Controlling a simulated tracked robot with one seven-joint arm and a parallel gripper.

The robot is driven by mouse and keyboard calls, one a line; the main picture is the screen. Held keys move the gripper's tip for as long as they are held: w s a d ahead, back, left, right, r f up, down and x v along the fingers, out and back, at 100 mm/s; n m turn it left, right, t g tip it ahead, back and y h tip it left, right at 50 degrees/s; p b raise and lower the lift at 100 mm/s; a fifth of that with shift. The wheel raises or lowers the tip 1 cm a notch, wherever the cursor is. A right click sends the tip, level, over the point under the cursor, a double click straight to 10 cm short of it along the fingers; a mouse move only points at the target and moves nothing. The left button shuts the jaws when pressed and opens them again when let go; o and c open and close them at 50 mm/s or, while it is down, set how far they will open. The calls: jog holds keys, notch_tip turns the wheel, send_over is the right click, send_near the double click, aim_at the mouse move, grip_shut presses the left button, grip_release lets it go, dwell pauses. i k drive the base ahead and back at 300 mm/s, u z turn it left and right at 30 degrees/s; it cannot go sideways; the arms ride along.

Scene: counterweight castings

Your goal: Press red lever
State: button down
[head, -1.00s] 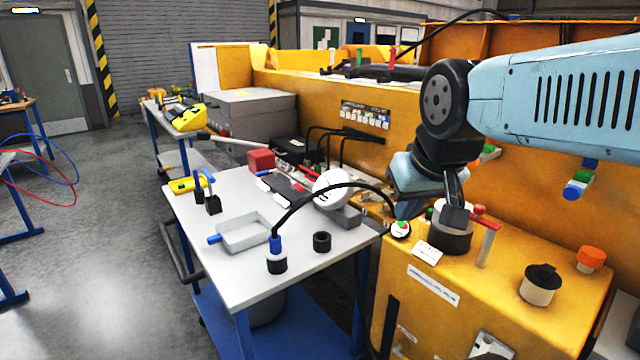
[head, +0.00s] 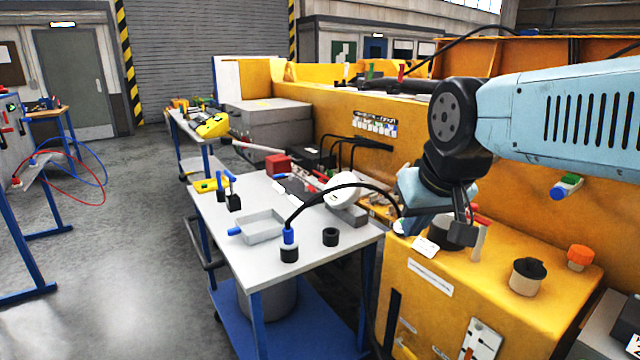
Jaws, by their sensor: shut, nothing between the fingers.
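A red lever (head: 401,73) stands upright on top of the long yellow casting, near a green lever (head: 370,71). A second red handle (head: 482,220) shows beside a pale post (head: 479,243) on the nearer yellow box, partly hidden by my gripper. My gripper (head: 462,234) points down over that box, shut and empty, in front of a dark round fitting (head: 455,243). I cannot tell whether its fingertips touch the handle or the fitting.
The yellow box (head: 420,308) also carries a black-capped cylinder (head: 527,277) and an orange knob (head: 580,257). A grey-topped table (head: 310,262) with a tray and a cable stands to its left.

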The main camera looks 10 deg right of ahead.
aim_at(310, 187)
jog(key=u, duration=0.1)
jog(key=i, duration=0.95)
jog(key=z, duration=0.1)
